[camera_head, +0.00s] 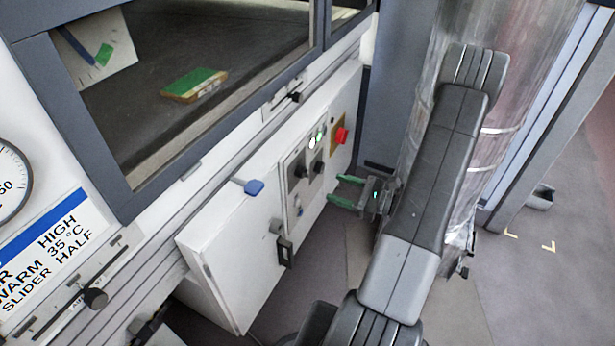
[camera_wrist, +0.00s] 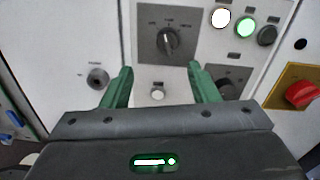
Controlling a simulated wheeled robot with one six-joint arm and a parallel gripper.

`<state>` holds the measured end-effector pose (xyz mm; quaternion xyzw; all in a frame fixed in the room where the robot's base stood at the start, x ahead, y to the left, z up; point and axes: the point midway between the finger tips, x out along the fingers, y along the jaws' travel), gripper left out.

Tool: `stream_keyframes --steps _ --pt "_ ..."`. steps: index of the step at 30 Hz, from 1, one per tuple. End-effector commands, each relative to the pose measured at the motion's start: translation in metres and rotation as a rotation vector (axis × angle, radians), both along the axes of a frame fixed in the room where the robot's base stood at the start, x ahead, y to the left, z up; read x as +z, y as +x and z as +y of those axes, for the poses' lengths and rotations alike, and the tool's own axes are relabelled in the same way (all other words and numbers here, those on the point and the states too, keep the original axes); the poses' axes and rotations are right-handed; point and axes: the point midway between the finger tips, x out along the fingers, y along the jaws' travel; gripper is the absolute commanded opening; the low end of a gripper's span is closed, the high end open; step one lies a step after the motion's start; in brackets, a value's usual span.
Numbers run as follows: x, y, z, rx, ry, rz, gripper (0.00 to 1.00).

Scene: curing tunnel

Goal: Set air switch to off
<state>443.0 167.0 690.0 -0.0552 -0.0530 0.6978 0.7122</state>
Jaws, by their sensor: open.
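The control panel carries a rotary switch with a black knob (camera_head: 300,171) on a dark grey plate; it also shows in the wrist view (camera_wrist: 168,42), ahead of my fingers. A second dark knob (camera_wrist: 229,89) on a grey plate is to its lower right, partly hidden by my right finger. The labels are too small to read, so I cannot tell which is the air switch or its setting. My gripper (camera_head: 335,192) is open and empty, its green fingers pointing at the panel and apart from it. It also shows in the wrist view (camera_wrist: 160,70).
A white lamp (camera_wrist: 220,18) and a lit green lamp (camera_wrist: 245,28) are above right.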

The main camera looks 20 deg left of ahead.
Motion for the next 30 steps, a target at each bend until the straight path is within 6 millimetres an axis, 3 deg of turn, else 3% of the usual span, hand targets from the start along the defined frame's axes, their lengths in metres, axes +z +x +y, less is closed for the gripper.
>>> stream_keyframes --steps 9,15,21,29,30 --pt "0.000 0.000 0.064 0.005 -0.001 -0.002 0.55" --pt "0.000 0.001 0.092 0.003 0.000 -0.002 0.55" --pt "0.000 0.002 0.103 0.001 -0.001 -0.002 0.55" --pt "0.000 0.002 0.103 0.000 -0.001 -0.002 0.55" --pt "0.000 0.002 0.103 0.000 -0.001 -0.002 0.47"
